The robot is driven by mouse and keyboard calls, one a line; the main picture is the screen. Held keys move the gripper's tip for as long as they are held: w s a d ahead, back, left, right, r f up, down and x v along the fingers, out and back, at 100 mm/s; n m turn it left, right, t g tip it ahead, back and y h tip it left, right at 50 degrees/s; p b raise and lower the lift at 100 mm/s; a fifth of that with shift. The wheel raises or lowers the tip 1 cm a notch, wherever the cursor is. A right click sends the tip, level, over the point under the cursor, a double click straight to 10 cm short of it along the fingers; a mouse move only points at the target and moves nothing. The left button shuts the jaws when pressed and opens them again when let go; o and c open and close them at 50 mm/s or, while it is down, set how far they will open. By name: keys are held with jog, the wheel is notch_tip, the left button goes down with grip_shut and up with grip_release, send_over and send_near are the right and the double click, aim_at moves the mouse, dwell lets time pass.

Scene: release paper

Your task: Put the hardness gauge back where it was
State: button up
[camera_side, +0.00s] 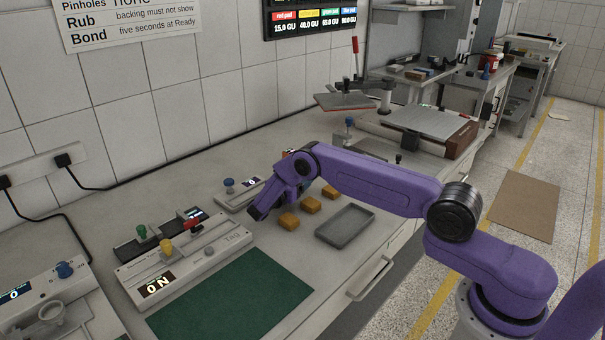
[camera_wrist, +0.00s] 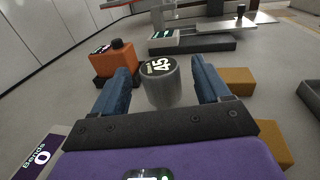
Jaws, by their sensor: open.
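A dark grey cylinder (camera_wrist: 164,90) with 45 on its top stands upright between my fingers in the wrist view; it may be the hardness gauge, but its small print is unreadable. My gripper (camera_wrist: 160,68) is open around it, with a visible gap on each side. An orange block (camera_wrist: 115,60) with a black knob and a dark display sits just beyond the left finger. In the side view my gripper (camera_side: 258,212) points down low over the bench, and the cylinder and orange block are hidden behind my arm.
Several orange-tan blocks (camera_side: 310,204) lie right of my gripper, beside a shallow grey tray (camera_side: 345,225). A white tester marked Bends (camera_wrist: 42,152) is close at lower left in the wrist view. A green mat (camera_side: 230,298) and a Tag tester (camera_side: 200,250) lie nearer the camera.

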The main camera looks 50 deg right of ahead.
jog(key=a, duration=0.2)
jog(key=s+a, duration=0.1)
jog(key=a, duration=0.5)
jog(key=shift+s+a, duration=0.15)
jog(key=shift+s, duration=0.2)
jog(key=shift+a+r, duration=0.2)
jog(key=shift+r, duration=0.1)
jog(key=s+a+r+m+g+y, duration=0.1)
jog(key=s+a+r+m+y, duration=0.1)
jog(key=s+a+r+y, duration=0.5)
jog(key=s+a+r+m+y, duration=0.2)
jog(key=s+a+r, duration=0.25)
jog(key=s, duration=0.55)
jog(key=s+r+m+g+y, duration=0.2)
jog(key=s+y, duration=0.7)
jog(key=s, duration=1.9)
jog(key=shift+s+d+r+m, duration=0.15)
jog(key=shift+d+r+m, duration=0.25)
jog(key=shift+r+m, duration=0.45)
